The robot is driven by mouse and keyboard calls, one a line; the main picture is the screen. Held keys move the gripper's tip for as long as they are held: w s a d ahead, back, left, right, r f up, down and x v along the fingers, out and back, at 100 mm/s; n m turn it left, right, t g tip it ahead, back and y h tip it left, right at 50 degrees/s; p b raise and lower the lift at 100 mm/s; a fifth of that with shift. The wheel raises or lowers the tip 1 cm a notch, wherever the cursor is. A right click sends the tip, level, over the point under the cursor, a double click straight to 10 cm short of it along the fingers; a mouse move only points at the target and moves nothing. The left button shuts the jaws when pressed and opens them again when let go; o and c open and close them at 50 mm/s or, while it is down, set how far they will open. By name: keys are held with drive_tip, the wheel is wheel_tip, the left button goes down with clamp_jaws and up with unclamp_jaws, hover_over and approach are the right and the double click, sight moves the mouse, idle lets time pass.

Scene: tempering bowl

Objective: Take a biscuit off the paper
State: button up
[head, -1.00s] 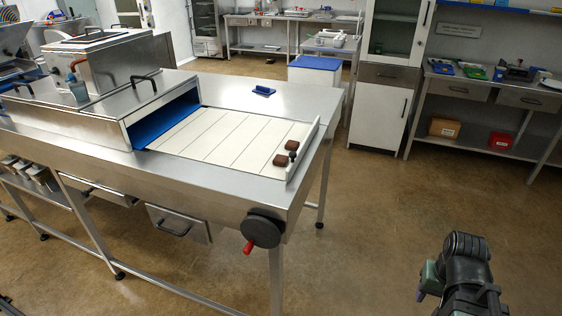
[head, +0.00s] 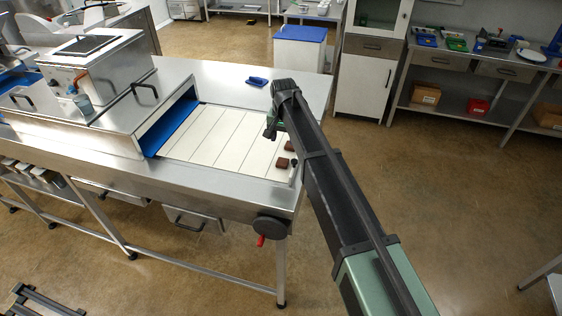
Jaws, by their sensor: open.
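White paper (head: 215,135) with dark cross lines lies flat on the steel machine table, coming out of a blue-lined opening. Two small brown biscuits lie near its right end: the nearer biscuit (head: 282,162) is in clear view, and the farther biscuit (head: 289,146) is partly covered by my arm. My gripper (head: 270,131) is above the right part of the paper, a little beyond and left of the biscuits in the picture. It is open and small in view, with nothing seen between its fingers. My arm hides part of the paper's far right corner.
A raised bar (head: 296,172) edges the paper's right end. A blue object (head: 257,81) lies on the bare steel behind the paper. A black hand wheel (head: 271,229) with a red handle sticks out from the table's front corner. Floor to the right is clear.

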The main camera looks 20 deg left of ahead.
drive_tip(key=b, duration=0.3)
hover_over(283, 159)
drive_tip(key=f, duration=0.5)
drive_tip(key=shift+s, duration=0.25)
drive_tip(key=shift+f+b, duration=0.3)
drive_tip(key=shift+b, duration=0.3)
drive_tip(key=shift+d+r, duration=0.1)
drive_tip(key=f+b, duration=0.5)
drive_tip(key=shift+w+f, duration=0.2)
drive_tip(key=shift+r, duration=0.25)
drive_tip(key=c, duration=0.7)
